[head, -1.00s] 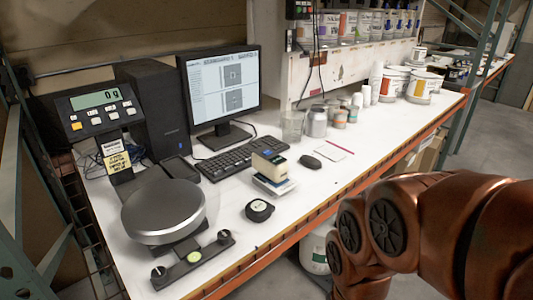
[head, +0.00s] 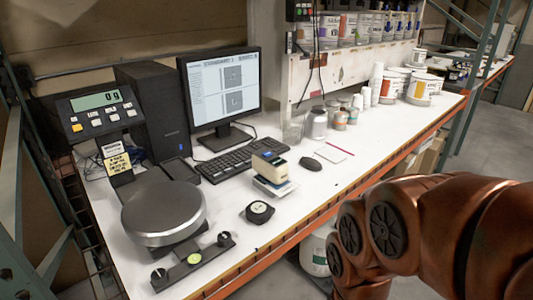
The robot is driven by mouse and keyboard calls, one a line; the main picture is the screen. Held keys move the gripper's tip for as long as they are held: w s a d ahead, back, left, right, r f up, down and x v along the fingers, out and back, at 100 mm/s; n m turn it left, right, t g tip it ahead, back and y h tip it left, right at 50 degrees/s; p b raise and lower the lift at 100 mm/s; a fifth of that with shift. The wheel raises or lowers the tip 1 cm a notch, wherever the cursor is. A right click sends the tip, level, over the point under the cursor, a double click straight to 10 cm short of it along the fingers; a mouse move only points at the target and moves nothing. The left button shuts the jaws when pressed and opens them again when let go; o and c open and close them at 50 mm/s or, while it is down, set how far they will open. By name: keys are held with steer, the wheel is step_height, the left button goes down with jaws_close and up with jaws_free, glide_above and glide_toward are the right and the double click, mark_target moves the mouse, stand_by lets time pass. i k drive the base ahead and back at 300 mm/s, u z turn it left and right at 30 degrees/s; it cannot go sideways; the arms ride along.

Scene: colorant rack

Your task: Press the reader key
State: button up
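A small reader (head: 270,166), cream and dark on top, stands on a white and blue base (head: 273,187) on the white bench, right of the keyboard. Its key is too small to make out. A round black device (head: 259,212) with a pale face lies in front of it, apart from it. My copper-coloured arm fills the lower right, off the bench's front edge. My gripper is outside the picture.
A scale with a round pan (head: 163,212) and a display reading 0 g (head: 101,101) stands at left. Cans (head: 317,123) and cups are further back. The front strip right of the round device is clear.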

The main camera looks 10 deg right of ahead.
mark_target(268, 154)
steer(key=z, duration=0.25)
steer(key=k, duration=0.15)
steer(key=u, duration=1.35)
steer(key=i, duration=0.5)
steer(key=z, duration=0.05)
